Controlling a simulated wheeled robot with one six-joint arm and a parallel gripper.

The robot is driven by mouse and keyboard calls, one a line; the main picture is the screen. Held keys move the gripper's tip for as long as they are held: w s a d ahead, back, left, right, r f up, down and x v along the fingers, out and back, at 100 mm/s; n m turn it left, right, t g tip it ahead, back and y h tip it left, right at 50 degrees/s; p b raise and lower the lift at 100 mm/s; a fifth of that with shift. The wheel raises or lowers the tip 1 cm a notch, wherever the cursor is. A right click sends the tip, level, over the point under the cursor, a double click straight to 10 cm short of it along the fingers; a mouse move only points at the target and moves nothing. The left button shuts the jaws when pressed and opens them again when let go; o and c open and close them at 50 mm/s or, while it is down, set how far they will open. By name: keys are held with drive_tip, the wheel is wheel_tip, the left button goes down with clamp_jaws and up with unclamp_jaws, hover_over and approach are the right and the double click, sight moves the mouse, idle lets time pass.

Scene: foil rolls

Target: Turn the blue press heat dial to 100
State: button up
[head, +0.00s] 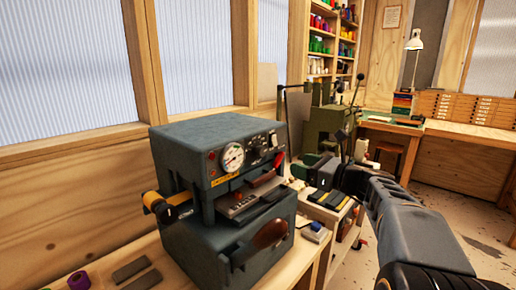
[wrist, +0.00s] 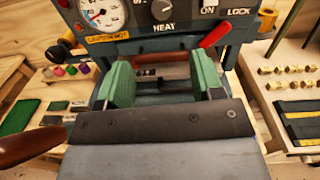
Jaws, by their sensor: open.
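The blue press (head: 187,150) is a blue-grey box machine on the bench in the head view. Its front panel carries a round white gauge (head: 233,157) with a red needle. The dark heat dial (wrist: 163,10) is at the top edge of the wrist view, above the word HEAT; its top is cut off and its setting cannot be read. My gripper (wrist: 164,80) has two green fingers, spread apart with nothing held between them. In the wrist view the dial lies beyond and above the gap between them. In the head view my gripper (head: 318,170) is right of the press, apart from the panel.
A red lever (wrist: 216,34) marked LOCK is right of the dial. A wooden-handled lever (head: 270,234) sticks out of the press front, and a yellow-black handle (head: 165,207) is on its left. A green machine (head: 330,128) stands behind my gripper. Brass pieces (wrist: 290,70) lie at right.

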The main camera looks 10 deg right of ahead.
sight(264, 153)
drive_tip(key=p+x, duration=0.1)
drive_tip(key=x, duration=1.3)
drive_tip(key=shift+w+p, duration=0.2)
drive_tip(key=shift+p, duration=0.15)
drive_tip(key=c, duration=0.9)
